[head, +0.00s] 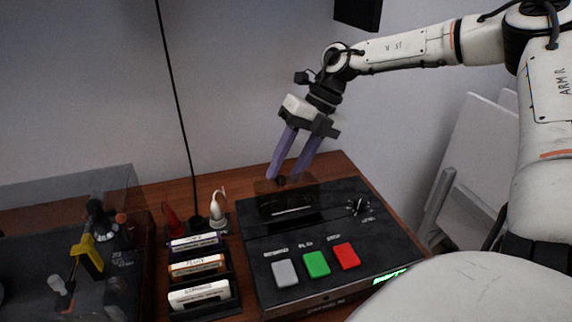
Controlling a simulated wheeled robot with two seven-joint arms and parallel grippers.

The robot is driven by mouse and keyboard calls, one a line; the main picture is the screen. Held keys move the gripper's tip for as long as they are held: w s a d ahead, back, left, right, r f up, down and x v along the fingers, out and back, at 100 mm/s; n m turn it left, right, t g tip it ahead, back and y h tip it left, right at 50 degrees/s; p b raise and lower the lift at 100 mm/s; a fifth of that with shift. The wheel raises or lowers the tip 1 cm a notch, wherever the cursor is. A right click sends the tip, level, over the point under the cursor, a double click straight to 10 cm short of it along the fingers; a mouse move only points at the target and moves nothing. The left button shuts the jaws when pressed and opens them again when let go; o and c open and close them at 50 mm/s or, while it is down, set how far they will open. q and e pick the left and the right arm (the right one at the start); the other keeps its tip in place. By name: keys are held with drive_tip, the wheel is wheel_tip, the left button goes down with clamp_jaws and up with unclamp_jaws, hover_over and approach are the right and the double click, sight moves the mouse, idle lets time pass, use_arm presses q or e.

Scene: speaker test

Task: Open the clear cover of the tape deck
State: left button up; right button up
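The black tape deck (330,240) sits on a wooden table, with grey, green and red buttons in front and a lit green display at its right front. Its dark see-through cover (287,200) is at the deck's back left and looks down over the slot. A small dark knob shows at the cover's back edge. My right gripper (284,178) reaches down from above, its two purple fingers apart, tips on either side of the knob. I cannot tell whether they touch it. My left gripper is not in view.
A rack of labelled tapes (198,270) stands left of the deck, with a red item (172,221) and a white item (218,207) behind it. A transparent case (70,190) with small objects is at the far left. A thin black cable hangs before the wall.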

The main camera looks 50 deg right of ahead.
drive_tip(key=shift+w+a+f, duration=0.1)
drive_tip(key=shift+f, duration=0.1)
clamp_jaws()
drive_tip(key=shift+r, duration=0.1)
